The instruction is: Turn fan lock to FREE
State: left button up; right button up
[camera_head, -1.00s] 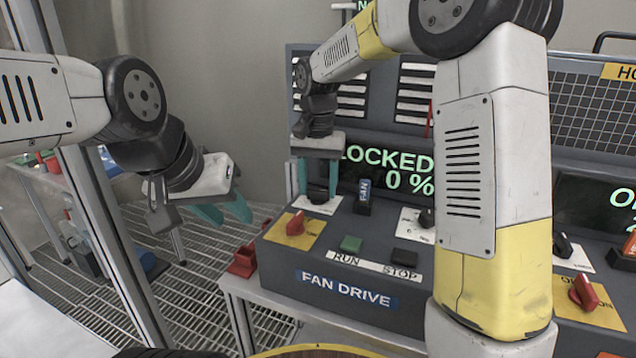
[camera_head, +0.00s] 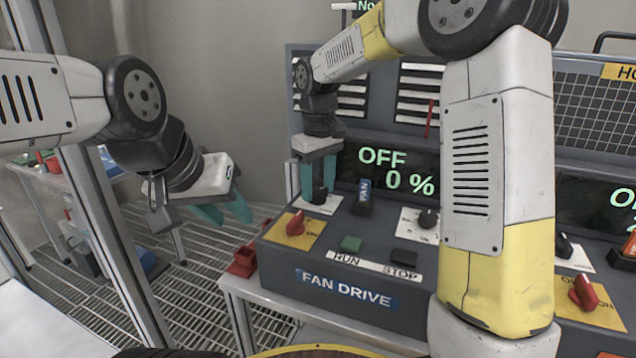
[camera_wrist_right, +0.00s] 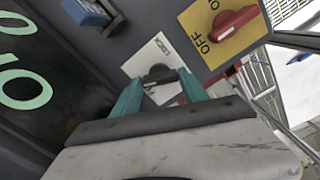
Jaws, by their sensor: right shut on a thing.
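The fan lock is a small black knob (camera_head: 320,196) on a white plate (camera_head: 332,206), at the back left of the FAN DRIVE console. In the right wrist view the knob (camera_wrist_right: 157,74) sits between the teal fingers of my right gripper (camera_wrist_right: 160,88), which is shut on it. In the head view my right gripper (camera_head: 318,186) points down over the knob. The console display (camera_head: 396,172) reads OFF and 0 %. My left gripper (camera_head: 222,212) is open and empty, left of the console.
My right arm hides the console's right part.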

aim_at(319, 190)
jog(key=n, duration=0.4)
jog(key=shift+n, duration=0.7)
jog(key=o, duration=1.4)
notch_tip(319, 190, up, 8)
jog(key=shift+f, duration=0.1)
